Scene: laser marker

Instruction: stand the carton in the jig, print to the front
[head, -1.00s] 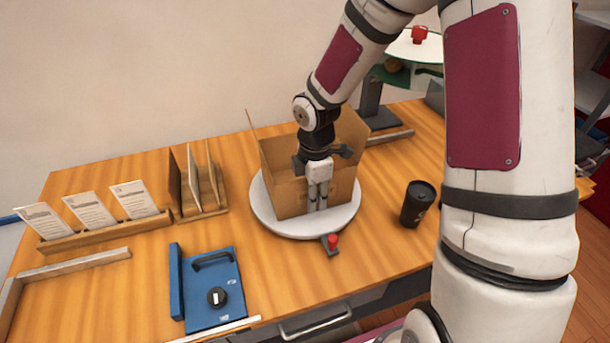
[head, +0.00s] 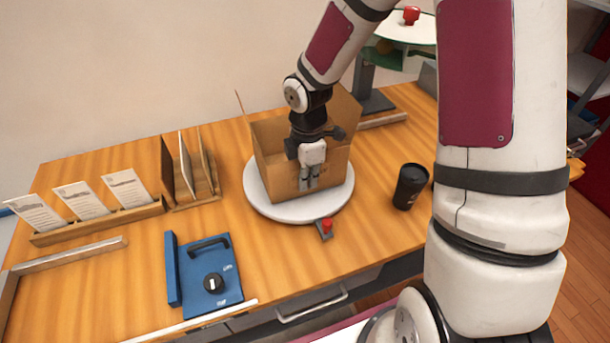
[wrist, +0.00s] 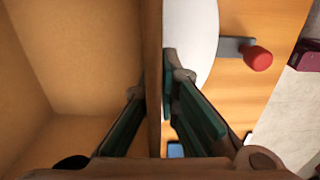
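The carton (head: 277,181) is a brown, open-topped box with raised flaps. It stands upright on a round white turntable (head: 262,206). My gripper (head: 308,184) reaches down at its near wall in the head view. In the wrist view my gripper (wrist: 154,95) straddles the carton wall (wrist: 152,60), one finger inside and one outside. Both fingers look pressed against the wall. Print on the carton cannot be made out. No part is clearly recognisable as the jig; an L-shaped rail (head: 70,255) lies at the left of the table.
A red button (head: 327,225) sits at the turntable's near edge. A black cup (head: 411,187) stands to its right. A blue plate with handle and knob (head: 212,264) lies front left. Behind are a card holder (head: 98,220) and a wooden rack with upright panels (head: 195,204).

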